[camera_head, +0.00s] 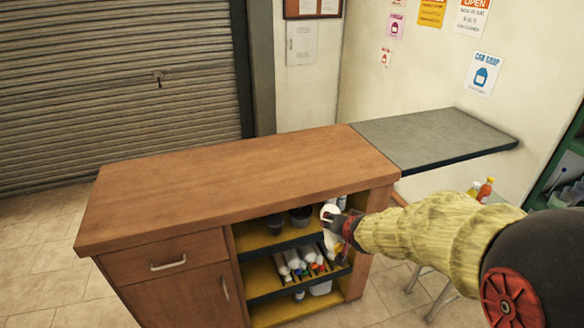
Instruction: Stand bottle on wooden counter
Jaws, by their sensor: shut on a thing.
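The wooden counter (235,185) stands in the middle with a bare brown top. My gripper (337,221) is at the open shelves in its right front, below the top's edge. It is shut on a white bottle (329,211), of which only a small part shows beside the jaws. The rest of the bottle is hard to make out against the shelf and the gripper, so its tilt is unclear.
The shelves hold dark pots (300,215) above and several white bottles (292,262) in a dark rack below. A grey side top (435,136) joins the counter at the right. Small coloured bottles (485,189) stand beyond my arm. The wooden top is clear.

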